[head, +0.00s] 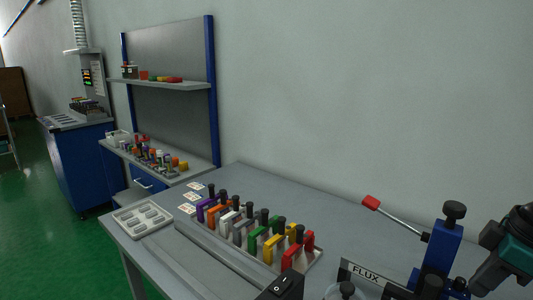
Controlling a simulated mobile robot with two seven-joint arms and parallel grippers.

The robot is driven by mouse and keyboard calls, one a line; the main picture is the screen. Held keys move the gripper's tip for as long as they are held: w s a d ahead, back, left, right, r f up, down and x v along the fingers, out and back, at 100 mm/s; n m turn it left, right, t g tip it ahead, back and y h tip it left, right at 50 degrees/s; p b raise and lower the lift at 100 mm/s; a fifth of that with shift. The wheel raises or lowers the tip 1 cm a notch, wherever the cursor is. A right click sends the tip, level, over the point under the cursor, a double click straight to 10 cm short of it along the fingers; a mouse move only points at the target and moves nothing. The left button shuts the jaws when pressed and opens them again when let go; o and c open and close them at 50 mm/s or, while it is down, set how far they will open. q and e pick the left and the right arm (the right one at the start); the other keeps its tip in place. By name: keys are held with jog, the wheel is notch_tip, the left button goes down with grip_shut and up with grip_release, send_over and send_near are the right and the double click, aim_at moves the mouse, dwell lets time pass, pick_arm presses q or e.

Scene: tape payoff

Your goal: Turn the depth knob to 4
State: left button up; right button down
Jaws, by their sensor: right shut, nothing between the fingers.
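A blue upright block (443,248) with a black knob (454,210) on top stands at the lower right. Another small black knob (347,288) shows at the bottom edge. I cannot tell which is the depth knob, and no number scale is readable. My right gripper (480,286), dark grey and teal, comes in at the right edge, just right of the blue block. It is shut and empty, apart from the tall black knob. My left gripper is not in view.
A plate marked FLUX (366,273) and a red-tipped lever (371,202) sit left of the blue block. The bench's back strip is clear.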

jog(key=shift+w+a, duration=0.25)
jog(key=shift+w, duration=0.05)
jog(key=shift+r+p, duration=0.1)
jog(key=shift+p, duration=0.2)
dwell(0.6)
jog(key=shift+d, duration=0.1)
jog(key=shift+s+d+p, duration=0.25)
jog(key=shift+s+p, duration=0.05)
jog(key=shift+p, duration=0.2)
jog(key=shift+r+p, duration=0.35)
jog(key=shift+p, duration=0.05)
jog(key=shift+r+p, duration=1.1)
jog(key=shift+r, duration=1.45)
